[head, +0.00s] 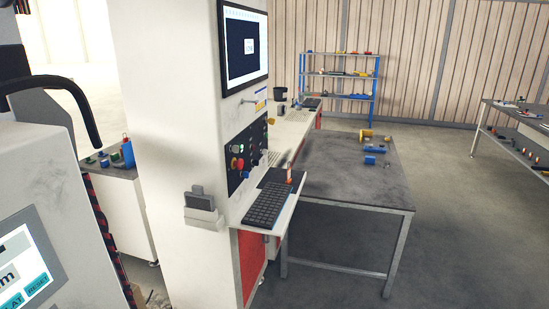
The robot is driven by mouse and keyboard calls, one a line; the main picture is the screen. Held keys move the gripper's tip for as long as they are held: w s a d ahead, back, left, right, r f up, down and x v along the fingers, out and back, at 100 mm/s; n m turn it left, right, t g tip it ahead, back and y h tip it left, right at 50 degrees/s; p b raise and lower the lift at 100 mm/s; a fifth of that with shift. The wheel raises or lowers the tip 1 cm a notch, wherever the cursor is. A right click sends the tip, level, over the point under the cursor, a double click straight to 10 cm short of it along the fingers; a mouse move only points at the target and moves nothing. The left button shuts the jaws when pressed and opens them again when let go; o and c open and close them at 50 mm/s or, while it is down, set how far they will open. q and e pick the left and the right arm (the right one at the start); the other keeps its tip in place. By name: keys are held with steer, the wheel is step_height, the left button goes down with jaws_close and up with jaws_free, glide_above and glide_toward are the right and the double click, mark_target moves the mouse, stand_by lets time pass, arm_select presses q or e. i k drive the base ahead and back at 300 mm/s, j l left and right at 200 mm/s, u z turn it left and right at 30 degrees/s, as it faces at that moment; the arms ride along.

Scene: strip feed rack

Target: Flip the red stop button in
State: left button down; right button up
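The red stop button (237,163) sits on the dark control panel on the side of a tall white machine cabinet (170,120). The panel (248,150) lies below a screen and carries other small knobs and lights. I see the button from the side, so whether it is pressed in cannot be told. Neither of my grippers is in view.
A keyboard (268,205) rests on a shelf jutting out below the panel. A grey table (340,180) with blue and yellow parts stands to its right. A grey machine with a display (22,262) is close at left. The floor (465,230) at right is open.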

mark_target(239, 164)
steer(key=i+l, duration=0.25)
steer(key=i+l+z, duration=0.15)
steer(key=i, duration=0.3)
steer(key=i+l, duration=0.3)
steer(key=i+z, duration=0.05)
steer(key=i, duration=0.05)
